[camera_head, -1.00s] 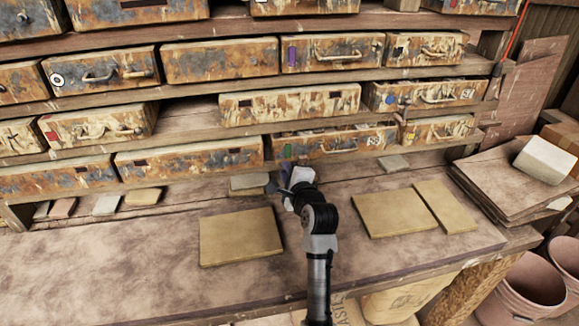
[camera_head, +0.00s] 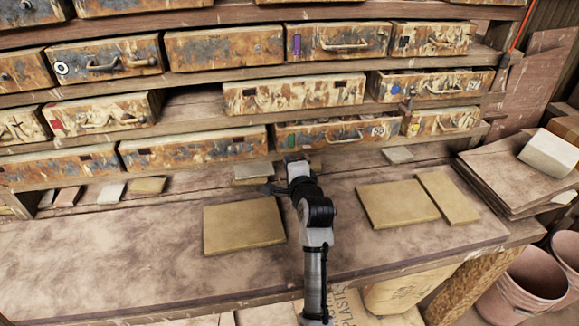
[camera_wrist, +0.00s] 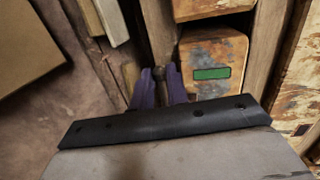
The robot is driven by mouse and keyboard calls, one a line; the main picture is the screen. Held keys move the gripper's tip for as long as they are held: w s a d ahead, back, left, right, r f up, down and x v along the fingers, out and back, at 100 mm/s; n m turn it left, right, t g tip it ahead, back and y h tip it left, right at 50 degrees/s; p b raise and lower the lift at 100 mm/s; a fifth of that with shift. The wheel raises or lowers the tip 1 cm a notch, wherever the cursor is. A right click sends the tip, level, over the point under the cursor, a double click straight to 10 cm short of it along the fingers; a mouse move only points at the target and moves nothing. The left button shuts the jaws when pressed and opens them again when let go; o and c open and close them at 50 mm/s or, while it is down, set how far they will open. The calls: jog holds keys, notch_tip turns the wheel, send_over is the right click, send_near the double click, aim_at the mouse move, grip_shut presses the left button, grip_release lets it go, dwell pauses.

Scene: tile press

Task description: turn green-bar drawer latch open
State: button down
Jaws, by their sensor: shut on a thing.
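The green-bar drawer (camera_head: 358,132) is in the lowest drawer row of the rack, right of centre. Its face is rusty and mottled, with a curved handle. Its green bar shows at the left of the face, and large in the wrist view (camera_wrist: 212,73). My gripper (camera_head: 287,160) is at the lower left of this drawer's front. In the wrist view my gripper's (camera_wrist: 161,74) two purple fingers are closed around a small dark piece, apparently the latch (camera_wrist: 172,73), just left of the drawer face. Most of that piece is hidden by the fingers.
Other rusty drawers fill the rack above and to the left, including a purple-bar one (camera_head: 337,43). The bench below holds flat tan slabs (camera_head: 244,224) (camera_head: 397,204) and small tiles (camera_head: 398,155). A stack of boards (camera_head: 512,178) lies at the right.

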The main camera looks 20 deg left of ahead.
jog(key=shift+f, duration=0.1)
jog(key=c, duration=1.5)
grip_release()
jog(key=shift+c, duration=0.2)
jog(key=b+v, duration=0.3)
jog(key=v, duration=1.1)
jog(key=shift+b, duration=0.35)
jog(key=shift+a, duration=0.1)
